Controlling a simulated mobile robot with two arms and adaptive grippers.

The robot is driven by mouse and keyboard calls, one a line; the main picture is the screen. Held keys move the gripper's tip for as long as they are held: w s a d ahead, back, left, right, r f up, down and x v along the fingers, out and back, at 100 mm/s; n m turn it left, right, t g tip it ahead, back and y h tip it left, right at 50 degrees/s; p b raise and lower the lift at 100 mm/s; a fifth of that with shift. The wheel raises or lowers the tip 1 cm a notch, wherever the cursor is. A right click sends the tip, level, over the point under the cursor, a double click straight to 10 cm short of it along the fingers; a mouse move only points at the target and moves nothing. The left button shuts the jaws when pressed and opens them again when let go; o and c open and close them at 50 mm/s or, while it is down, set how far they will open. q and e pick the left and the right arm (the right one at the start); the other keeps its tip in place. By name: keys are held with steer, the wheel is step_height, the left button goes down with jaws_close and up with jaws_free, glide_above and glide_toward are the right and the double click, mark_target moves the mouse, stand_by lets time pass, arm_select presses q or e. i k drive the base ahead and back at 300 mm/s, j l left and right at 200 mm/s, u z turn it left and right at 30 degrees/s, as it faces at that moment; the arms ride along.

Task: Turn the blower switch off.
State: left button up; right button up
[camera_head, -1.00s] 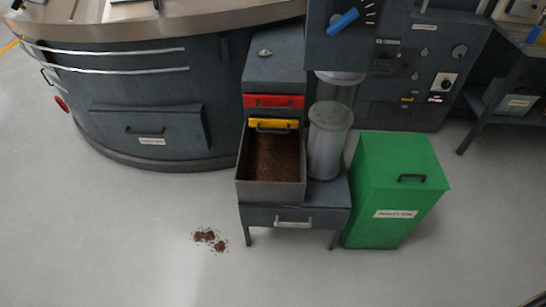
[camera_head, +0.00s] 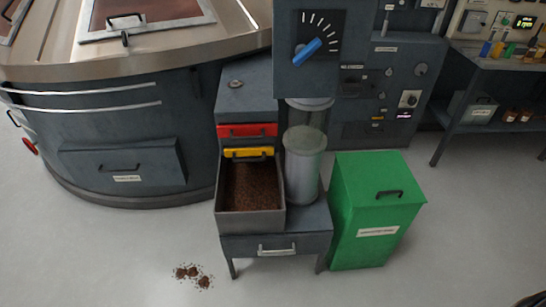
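A dark grey machine panel (camera_head: 385,80) stands at the back, right of centre. On it, a small switch with a dark knob on a pale plate (camera_head: 410,98) sits at the lower right, with a small lit purple label (camera_head: 404,115) below it. A blue lever (camera_head: 307,52) points at a dial with white tick marks. Labels are too small to read, so I cannot tell which control is the blower switch or its setting. Neither gripper can be made out; a dark sliver at the bottom right corner is unclear.
A green lidded bin (camera_head: 375,215) and a grey stand with a drawer of brown granules (camera_head: 250,222) stand before the panel. A round grey machine (camera_head: 120,110) is at left, a side table (camera_head: 490,62) at right. Brown clumps (camera_head: 192,273) lie on the clear floor.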

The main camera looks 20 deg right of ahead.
mark_target(350, 84)
steer(key=z, duration=1.5)
